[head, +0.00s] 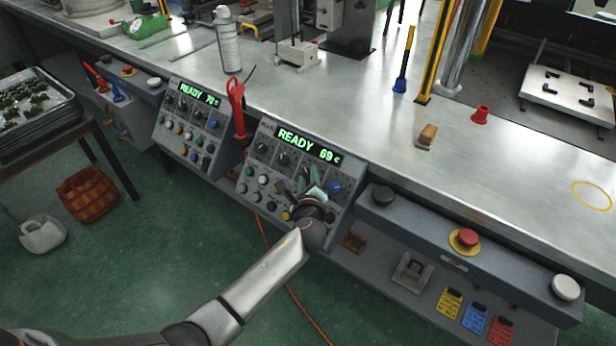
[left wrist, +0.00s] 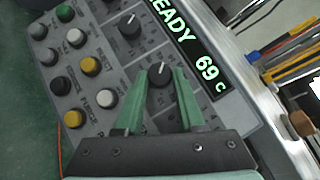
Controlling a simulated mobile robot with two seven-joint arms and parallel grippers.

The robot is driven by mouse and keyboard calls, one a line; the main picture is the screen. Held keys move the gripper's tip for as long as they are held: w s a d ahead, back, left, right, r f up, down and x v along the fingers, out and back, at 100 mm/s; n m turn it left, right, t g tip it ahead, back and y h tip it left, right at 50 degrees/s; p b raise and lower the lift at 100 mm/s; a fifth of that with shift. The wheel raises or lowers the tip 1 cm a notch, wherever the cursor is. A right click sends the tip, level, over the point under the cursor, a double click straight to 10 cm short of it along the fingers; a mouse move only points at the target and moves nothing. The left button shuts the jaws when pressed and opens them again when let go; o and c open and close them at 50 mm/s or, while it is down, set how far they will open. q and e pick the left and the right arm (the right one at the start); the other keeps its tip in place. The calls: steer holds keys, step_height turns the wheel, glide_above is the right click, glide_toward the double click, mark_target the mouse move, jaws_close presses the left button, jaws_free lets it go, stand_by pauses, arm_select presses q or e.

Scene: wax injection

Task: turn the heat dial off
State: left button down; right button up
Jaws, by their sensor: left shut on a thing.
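The near control panel (head: 270,180) has a lit display (head: 308,145) reading "READY 69 c", also in the left wrist view (left wrist: 198,55). My left gripper (head: 312,180) is at this panel, just below the display. In the left wrist view its green fingers (left wrist: 162,72) are shut on a black dial (left wrist: 160,76) with a white pointer line. A second black dial (left wrist: 130,25) sits beside it, clear of the fingers. I cannot read a label that marks either one as heat. The gripper hides the held dial in the head view. My right gripper is not in view.
Round buttons (left wrist: 90,65) in white, yellow, black and green lie close to the fingers. A second panel (head: 190,125) reads "READY 70 c". A red-handled tool (head: 237,100) stands between the panels. A red stop button (head: 467,238) is on the right ledge.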

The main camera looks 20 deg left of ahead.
arm_select(q)
steer(key=c, duration=0.5)
jaws_free()
steer(key=p+v, duration=0.2)
steer(key=v, duration=1)
steer(key=shift+s+r, duration=0.15)
steer(key=shift+s, duration=0.1)
